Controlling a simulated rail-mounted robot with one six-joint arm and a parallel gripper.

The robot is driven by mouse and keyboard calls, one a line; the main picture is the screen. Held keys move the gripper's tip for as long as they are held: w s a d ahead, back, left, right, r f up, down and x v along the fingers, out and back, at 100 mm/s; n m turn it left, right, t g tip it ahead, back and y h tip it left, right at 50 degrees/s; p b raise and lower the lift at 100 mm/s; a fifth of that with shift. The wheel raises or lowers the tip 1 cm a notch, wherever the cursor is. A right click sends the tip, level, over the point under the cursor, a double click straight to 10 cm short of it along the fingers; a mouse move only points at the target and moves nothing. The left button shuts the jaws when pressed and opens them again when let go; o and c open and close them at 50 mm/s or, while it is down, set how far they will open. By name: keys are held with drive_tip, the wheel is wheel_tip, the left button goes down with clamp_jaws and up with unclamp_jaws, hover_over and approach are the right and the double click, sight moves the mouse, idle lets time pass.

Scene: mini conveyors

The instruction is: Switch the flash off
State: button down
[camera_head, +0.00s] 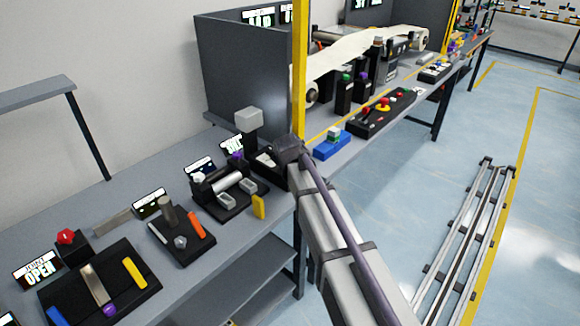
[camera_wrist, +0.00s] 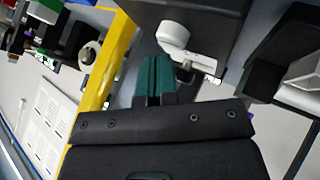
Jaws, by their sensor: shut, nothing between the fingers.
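I cannot tell for sure which thing is the flash. A grey box-shaped head (camera_head: 249,120) on a short post stands on the bench just left of the arm's end in the head view. A dark unit sits below it, partly hidden by my arm. In the wrist view, my gripper (camera_wrist: 156,62) has its green fingers pressed together, with nothing between them. A white rounded part (camera_wrist: 173,36) on a dark box (camera_wrist: 215,25) lies just beyond and right of the fingertips. I cannot tell whether they touch. In the head view the fingertips are hidden. No switch is clearly visible.
A yellow post (camera_head: 299,70) rises close behind my arm's end; it also shows left of the fingers in the wrist view (camera_wrist: 112,60). Several small devices with signs crowd the bench (camera_head: 115,205). A blue block (camera_head: 332,145) lies to the right.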

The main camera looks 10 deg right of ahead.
drive_tip(key=shift+f+b, duration=0.45)
drive_tip(key=shift+b, duration=0.05)
idle(0.4)
drive_tip(key=shift+r, duration=0.15)
drive_tip(key=shift+r+p, duration=0.75)
drive_tip(key=shift+p, duration=0.15)
wheel_tip(320, 180, up, 5)
drive_tip(key=p, duration=0.5)
idle(0.5)
